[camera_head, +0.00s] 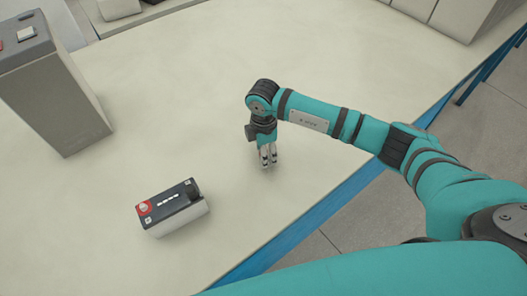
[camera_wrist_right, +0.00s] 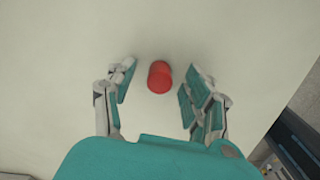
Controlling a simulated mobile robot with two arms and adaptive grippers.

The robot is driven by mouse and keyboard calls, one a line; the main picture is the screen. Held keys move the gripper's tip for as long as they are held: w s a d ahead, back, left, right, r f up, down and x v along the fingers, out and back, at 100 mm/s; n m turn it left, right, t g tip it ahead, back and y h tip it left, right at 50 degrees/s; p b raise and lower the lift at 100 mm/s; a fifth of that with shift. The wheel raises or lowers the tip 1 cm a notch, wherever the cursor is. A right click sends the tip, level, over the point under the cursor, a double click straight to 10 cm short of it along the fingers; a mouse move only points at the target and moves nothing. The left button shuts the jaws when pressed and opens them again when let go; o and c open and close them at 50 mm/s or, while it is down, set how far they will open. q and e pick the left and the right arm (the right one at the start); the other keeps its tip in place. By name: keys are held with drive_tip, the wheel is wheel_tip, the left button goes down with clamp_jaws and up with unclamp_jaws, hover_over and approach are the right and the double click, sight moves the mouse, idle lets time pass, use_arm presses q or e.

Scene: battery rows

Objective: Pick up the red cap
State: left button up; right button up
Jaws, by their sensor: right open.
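The red cap (camera_wrist_right: 160,77) is upright or nearly so on the pale table top in the right wrist view. My right gripper (camera_wrist_right: 160,86) is open, with its fingers on either side of the cap and a gap to each. In the head view my right gripper (camera_head: 267,162) points down close above the table, and I cannot make out the cap there. My left gripper is not in view.
A small grey-and-black battery (camera_head: 173,207) with a red ring on one terminal lies left of my right gripper. A tall grey battery (camera_head: 55,90) stands at the far left. The table's blue edge (camera_head: 300,225) runs along the right. The table around my right gripper is clear.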

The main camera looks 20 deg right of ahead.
drive_tip(key=c, duration=0.9)
